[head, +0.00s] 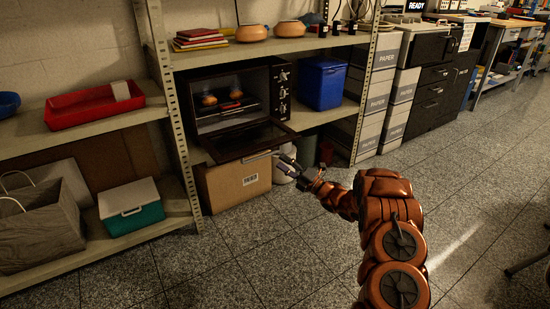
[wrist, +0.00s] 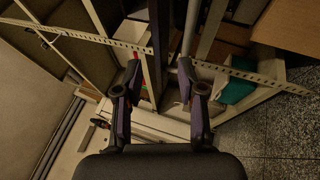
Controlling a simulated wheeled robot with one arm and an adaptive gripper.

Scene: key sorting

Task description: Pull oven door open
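The black oven (head: 277,90) stands on the middle shelf of the rack. Its door (head: 250,140) is swung down, close to level, and the lit inside shows round items (head: 222,99) on a rack. A pale handle bar (head: 259,156) runs along the door's front edge. My gripper (head: 284,163) is at the right end of that edge, close to the handle. In the wrist view my gripper (wrist: 159,72) has its fingers apart, with a pale bar (wrist: 190,35), seemingly the handle, reaching down near the right fingertip. I cannot tell whether they touch.
A cardboard box (head: 235,183) stands below the door. A blue bin (head: 322,83) is right of the oven. A red tray (head: 92,107) and a teal-and-white cooler (head: 131,211) sit on the left shelves. Rack uprights (head: 183,140) flank the oven. The tiled floor in front is clear.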

